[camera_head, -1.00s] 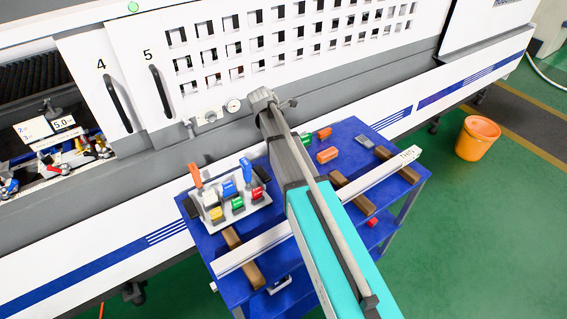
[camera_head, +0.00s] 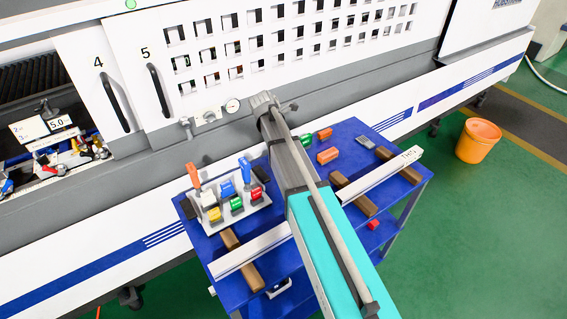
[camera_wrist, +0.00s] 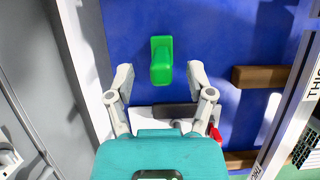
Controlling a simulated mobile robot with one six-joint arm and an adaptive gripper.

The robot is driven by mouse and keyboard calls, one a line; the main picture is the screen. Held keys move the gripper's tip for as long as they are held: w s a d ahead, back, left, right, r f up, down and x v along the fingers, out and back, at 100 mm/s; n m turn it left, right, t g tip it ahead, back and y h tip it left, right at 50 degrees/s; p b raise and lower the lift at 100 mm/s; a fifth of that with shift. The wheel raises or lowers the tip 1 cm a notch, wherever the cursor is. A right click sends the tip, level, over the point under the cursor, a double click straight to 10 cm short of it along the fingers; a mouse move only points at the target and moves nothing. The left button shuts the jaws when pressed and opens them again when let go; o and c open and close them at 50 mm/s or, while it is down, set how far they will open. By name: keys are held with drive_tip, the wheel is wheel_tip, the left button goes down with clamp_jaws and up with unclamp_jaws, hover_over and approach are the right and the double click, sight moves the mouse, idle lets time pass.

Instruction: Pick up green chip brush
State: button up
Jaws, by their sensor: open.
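The green chip brush (camera_wrist: 161,60) lies on the blue table top in the wrist view, with a wider green end towards the top of the picture. My gripper (camera_wrist: 160,73) is open, one finger on each side of the brush's near end, with a gap to both. Whether the fingers are level with it or above it I cannot tell. In the head view a green piece (camera_head: 306,141) shows just right of my arm, partly hidden by it. My gripper's fingertips are hidden there behind the arm.
A white holder (camera_head: 252,209) with coloured pieces stands left of my arm. Orange pieces (camera_head: 327,156) lie to the right on the blue table (camera_head: 350,137). A long white profile (camera_head: 245,255) rests on brown blocks (camera_head: 352,190). The machine front (camera_head: 120,205) borders the table.

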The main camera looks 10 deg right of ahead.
drive_tip(key=shift+b+x, duration=0.95)
drive_tip(key=shift+x, duration=0.45)
clamp_jaws()
